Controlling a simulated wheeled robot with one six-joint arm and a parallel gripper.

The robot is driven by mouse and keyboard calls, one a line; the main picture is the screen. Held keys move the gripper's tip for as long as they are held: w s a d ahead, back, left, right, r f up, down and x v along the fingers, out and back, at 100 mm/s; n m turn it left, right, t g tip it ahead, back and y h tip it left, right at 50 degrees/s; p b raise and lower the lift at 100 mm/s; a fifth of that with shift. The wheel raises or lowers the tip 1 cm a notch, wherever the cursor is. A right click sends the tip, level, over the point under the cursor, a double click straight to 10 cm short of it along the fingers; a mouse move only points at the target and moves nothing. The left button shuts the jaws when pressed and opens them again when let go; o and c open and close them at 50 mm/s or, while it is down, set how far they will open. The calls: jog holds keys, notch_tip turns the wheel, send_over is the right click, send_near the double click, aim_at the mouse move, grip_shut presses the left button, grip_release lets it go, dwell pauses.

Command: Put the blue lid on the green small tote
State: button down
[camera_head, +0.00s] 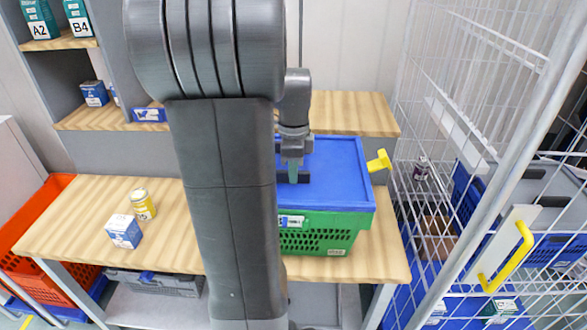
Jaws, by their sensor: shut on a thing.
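The green small tote (325,238) stands on the wooden table, its left part hidden behind my arm. The blue lid (335,172) lies over the top of the tote and appears to cover its visible opening. Whether it sits fully down on the rim I cannot tell. My gripper (292,178) points down at the lid's middle-left and is shut on the lid, apparently at a grip point there. The fingertips are small in view and partly hidden by my arm.
The wooden table (80,205) holds a blue-and-white box (123,231) and a yellow can (143,204) at left. A yellow handle (378,160) is at the lid's right. A wire cage (470,150) stands close on the right. Orange totes (45,205) are at far left.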

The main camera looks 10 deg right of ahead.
jog(key=shift+f, duration=0.15)
jog(key=c, duration=1.3)
grip_release()
notch_tip(320, 180, up, 14)
jog(key=shift+f+p, duration=0.1)
jog(key=shift+p, duration=0.35)
notch_tip(320, 180, down, 14)
jog(key=shift+r+b, duration=0.15)
jog(key=shift+b, duration=0.3)
jog(key=shift+r, duration=0.2)
